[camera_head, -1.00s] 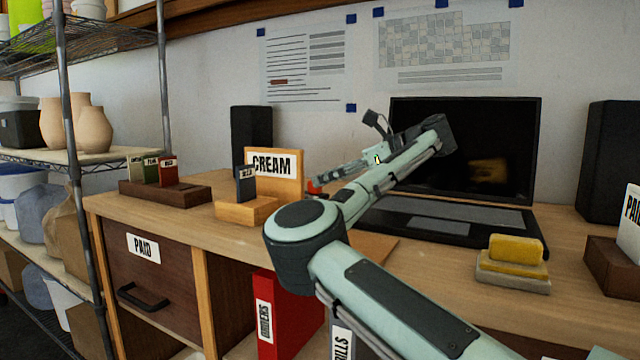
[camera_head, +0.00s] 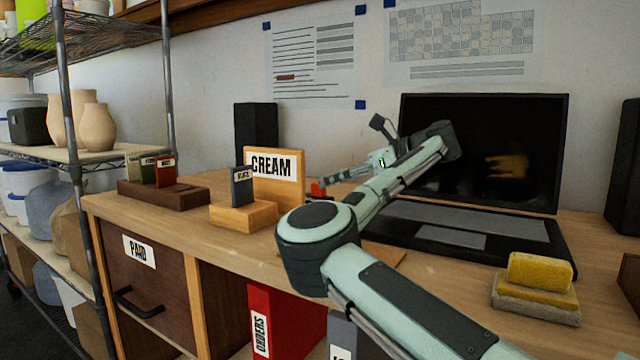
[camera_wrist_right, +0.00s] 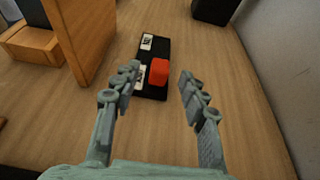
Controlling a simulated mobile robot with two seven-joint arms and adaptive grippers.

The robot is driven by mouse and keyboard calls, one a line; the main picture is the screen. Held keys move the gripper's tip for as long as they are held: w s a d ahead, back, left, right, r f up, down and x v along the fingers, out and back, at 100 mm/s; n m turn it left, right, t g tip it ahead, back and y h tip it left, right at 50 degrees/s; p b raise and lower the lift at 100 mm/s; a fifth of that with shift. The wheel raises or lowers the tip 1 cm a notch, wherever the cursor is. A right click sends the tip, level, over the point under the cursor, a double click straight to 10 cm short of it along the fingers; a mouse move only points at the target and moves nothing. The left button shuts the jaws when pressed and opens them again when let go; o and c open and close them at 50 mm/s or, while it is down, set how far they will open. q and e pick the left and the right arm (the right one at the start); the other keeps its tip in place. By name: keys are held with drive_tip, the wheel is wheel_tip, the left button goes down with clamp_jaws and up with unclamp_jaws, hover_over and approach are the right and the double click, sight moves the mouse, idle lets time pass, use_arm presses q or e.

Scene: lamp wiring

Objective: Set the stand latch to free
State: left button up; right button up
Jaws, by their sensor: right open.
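The stand latch shows in the right wrist view as a black plate (camera_wrist_right: 154,48) with a red slider knob (camera_wrist_right: 159,72) near its lower end and white labels on its left side; the label words are too small to read. The red knob is a small patch in the head view (camera_head: 317,189), right of the wooden stand marked CREAM (camera_head: 290,186). My right gripper (camera_wrist_right: 159,76) is open, its fingers apart on either side of the red knob in the picture, apparently not touching it. In the head view the right gripper (camera_head: 326,181) is partly hidden. My left gripper is not in view.
The wooden stand (camera_wrist_right: 83,35) rises left of the latch. A laptop (camera_head: 480,150) stands behind my arm, and a yellow sponge block (camera_head: 540,272) lies at the right. A dark speaker (camera_head: 256,137) stands behind. Bare desk lies around the latch.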

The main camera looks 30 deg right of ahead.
drive_tip(key=x, duration=0.5)
drive_tip(key=shift+w, duration=0.1)
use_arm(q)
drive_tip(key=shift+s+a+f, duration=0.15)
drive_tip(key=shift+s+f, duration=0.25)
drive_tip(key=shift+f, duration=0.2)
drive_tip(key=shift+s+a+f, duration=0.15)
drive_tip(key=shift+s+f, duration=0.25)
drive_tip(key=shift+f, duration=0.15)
use_arm(e)
clamp_jaws()
